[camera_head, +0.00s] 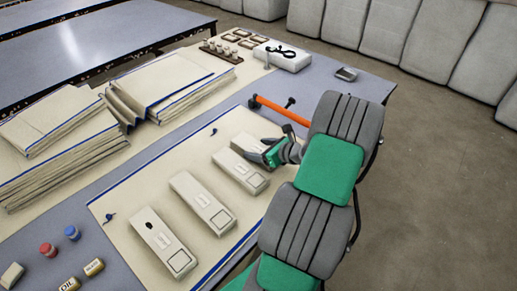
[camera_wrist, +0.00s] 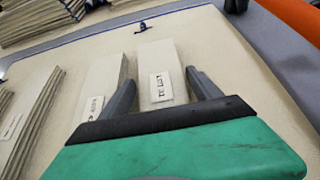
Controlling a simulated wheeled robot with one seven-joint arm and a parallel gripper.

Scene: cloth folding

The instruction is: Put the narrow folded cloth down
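In the wrist view the cloth (camera_wrist: 158,62) lies between my two fingers (camera_wrist: 162,78), which are spread apart, one on each side. I see no clear pinch on it; contact with its edges is hard to judge.
Two other folded strips (camera_head: 203,203) (camera_head: 165,245) lie to the left in a row. Stacks of larger cloths (camera_head: 60,118) stand at the left. An orange-handled tool (camera_head: 280,110) lies behind my gripper. A white box (camera_head: 283,56) stands at the back.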

